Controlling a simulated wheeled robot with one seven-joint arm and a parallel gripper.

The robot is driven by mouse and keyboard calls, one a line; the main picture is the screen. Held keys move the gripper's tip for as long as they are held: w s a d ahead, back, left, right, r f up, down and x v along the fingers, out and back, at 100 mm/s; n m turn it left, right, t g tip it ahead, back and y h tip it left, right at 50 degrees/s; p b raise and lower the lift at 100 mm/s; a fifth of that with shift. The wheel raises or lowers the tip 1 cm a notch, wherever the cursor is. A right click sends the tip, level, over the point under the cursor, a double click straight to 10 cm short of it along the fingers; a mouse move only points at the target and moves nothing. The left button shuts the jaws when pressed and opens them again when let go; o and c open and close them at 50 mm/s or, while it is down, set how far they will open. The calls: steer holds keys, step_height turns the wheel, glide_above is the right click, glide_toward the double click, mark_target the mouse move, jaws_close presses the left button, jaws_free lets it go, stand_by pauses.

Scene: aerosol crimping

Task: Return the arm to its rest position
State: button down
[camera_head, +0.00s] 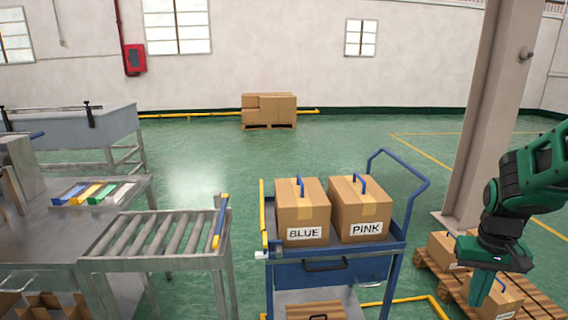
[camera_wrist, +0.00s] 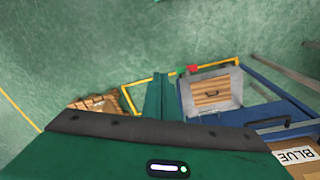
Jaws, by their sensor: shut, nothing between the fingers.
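My gripper (camera_head: 481,287) hangs from the arm at the right of the head view, with its fingers pointing down. The fingers are together and nothing is held. It is to the right of the blue cart, above the wooden pallet (camera_head: 541,299) and its boxes. In the wrist view the closed fingers (camera_wrist: 159,96) show as a narrow green shape above the wide green gripper body.
A blue cart (camera_head: 330,271) carries boxes labelled BLUE (camera_head: 302,211) and PINK (camera_head: 359,212). A pillar (camera_head: 490,110) stands behind my arm. A roller conveyor (camera_head: 150,240) is at left. Open green floor lies behind the cart.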

steer(key=s+a+r+m, duration=0.1)
steer(key=s+a+r, duration=0.1)
steer(key=s, duration=0.5)
steer(key=s+a+r+y, duration=0.1)
steer(key=s+a+r, duration=0.2)
steer(key=s, duration=0.5)
steer(key=shift+a+r+m, duration=0.25)
steer(key=shift+r+m, duration=0.05)
steer(key=shift+m, duration=0.1)
steer(key=shift+w+f, duration=0.25)
steer(key=shift+w, duration=0.35)
